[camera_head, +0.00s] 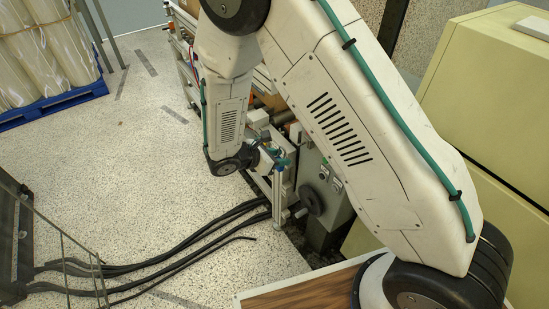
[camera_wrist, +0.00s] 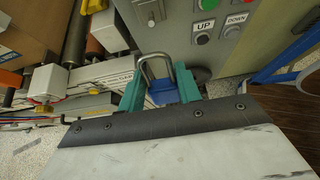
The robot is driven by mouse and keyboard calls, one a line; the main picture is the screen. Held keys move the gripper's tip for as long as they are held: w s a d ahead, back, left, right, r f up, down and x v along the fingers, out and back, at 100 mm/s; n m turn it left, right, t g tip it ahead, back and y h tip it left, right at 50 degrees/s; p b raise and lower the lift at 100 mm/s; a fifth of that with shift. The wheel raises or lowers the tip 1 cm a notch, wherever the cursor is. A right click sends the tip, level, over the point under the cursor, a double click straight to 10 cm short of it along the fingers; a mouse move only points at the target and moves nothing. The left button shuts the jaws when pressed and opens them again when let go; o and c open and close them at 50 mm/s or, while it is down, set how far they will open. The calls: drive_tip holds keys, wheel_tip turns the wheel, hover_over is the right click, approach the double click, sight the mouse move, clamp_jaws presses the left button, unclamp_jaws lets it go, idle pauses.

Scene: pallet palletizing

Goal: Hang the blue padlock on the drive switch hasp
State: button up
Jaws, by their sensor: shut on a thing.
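My gripper (camera_wrist: 160,86) has teal fingers closed on the blue padlock (camera_wrist: 162,98) in the wrist view. The padlock's silver shackle (camera_wrist: 156,62) points up and away, past the fingertips. A grey control box (camera_wrist: 185,30) with UP and DOWN buttons stands just beyond it. A pale fitting with dark marks (camera_wrist: 150,12) is on the box at the top edge; I cannot tell whether it is the drive switch hasp. The shackle looks free, below that fitting. In the head view my gripper (camera_head: 283,161) is small, beside the control box (camera_head: 318,172), and the padlock is hard to make out.
A dark round handwheel (camera_head: 311,199) sits low by the box. Conveyor rollers (camera_wrist: 76,40) and a cardboard box (camera_wrist: 28,40) are at left in the wrist view. Black cables (camera_head: 180,245) cross the floor. Cream cabinets (camera_head: 500,90) stand at right.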

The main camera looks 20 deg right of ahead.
drive_tip(key=w+d+f, duration=0.1)
drive_tip(key=w+d, duration=0.1)
drive_tip(key=d, duration=0.5)
drive_tip(key=shift+f, duration=0.2)
idle(0.5)
drive_tip(key=shift+w, duration=0.1)
idle(0.5)
drive_tip(key=o, duration=1)
drive_tip(key=shift+o, duration=0.2)
drive_tip(key=v, duration=0.7)
drive_tip(key=shift+a+r, duration=0.2)
drive_tip(key=shift+a, duration=0.15)
